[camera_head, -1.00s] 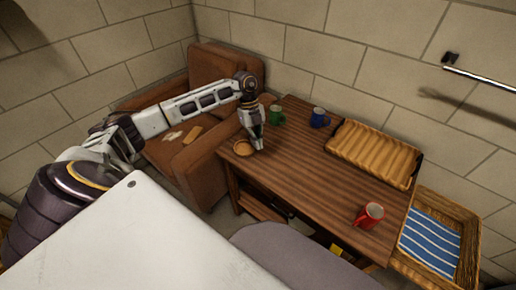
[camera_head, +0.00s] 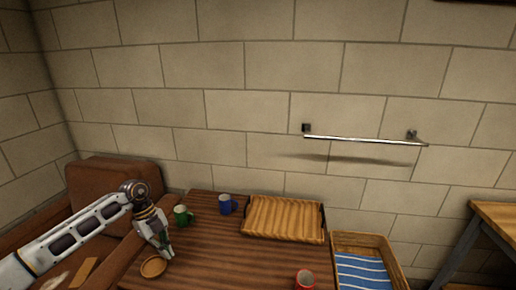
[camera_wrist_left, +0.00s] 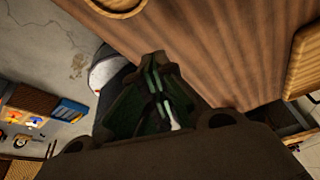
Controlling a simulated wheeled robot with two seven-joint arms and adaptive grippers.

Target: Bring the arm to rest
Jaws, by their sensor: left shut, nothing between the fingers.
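My left arm comes in from the left in the head view. Its gripper (camera_head: 168,252) points down over the left end of the brown wooden table (camera_head: 215,265), close to a round wooden dish (camera_head: 153,266). The gripper is shut and empty. Its closed fingers (camera_wrist_left: 158,65) also show in the left wrist view, over the table's wood grain. Whether the fingertips touch the tabletop or the dish I cannot tell. My right gripper is in no view.
A green mug (camera_head: 182,216) and a blue mug (camera_head: 226,204) stand behind the gripper. A ribbed tray (camera_head: 284,199) lies farther right, and a red mug (camera_head: 304,280) is near the lower edge. A basket (camera_head: 393,262) adjoins the table. A brown armchair (camera_head: 110,180) is at left.

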